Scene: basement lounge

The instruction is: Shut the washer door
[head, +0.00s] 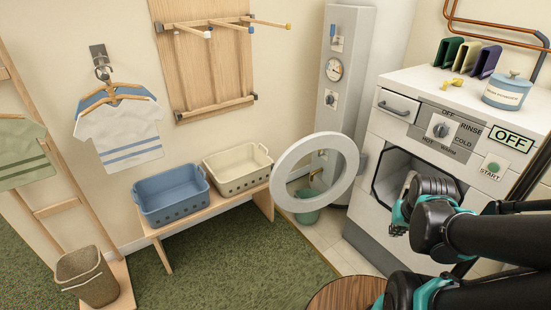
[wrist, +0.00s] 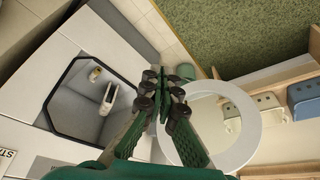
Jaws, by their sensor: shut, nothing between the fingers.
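The washer (head: 396,130) stands at the right in the head view, with its front opening uncovered. Its round door (head: 279,178), a white ring with a clear centre, is swung wide open to the left. In the wrist view the door (wrist: 251,122) is right of my fingers and the dark-edged opening (wrist: 90,100) is left of them. My gripper (head: 399,214) is in front of the opening, between it and the door. Its green fingers (wrist: 163,88) are shut and empty. They overlap the door's edge in the wrist view; I cannot tell whether they touch it. My arm hides the washer's lower right.
A bench (head: 266,203) with a blue basket (head: 171,205) and a cream basket (head: 238,179) stands behind the door. A green bucket (head: 307,214) is on the tiles below the door. A round wooden top (head: 345,295) is at the bottom.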

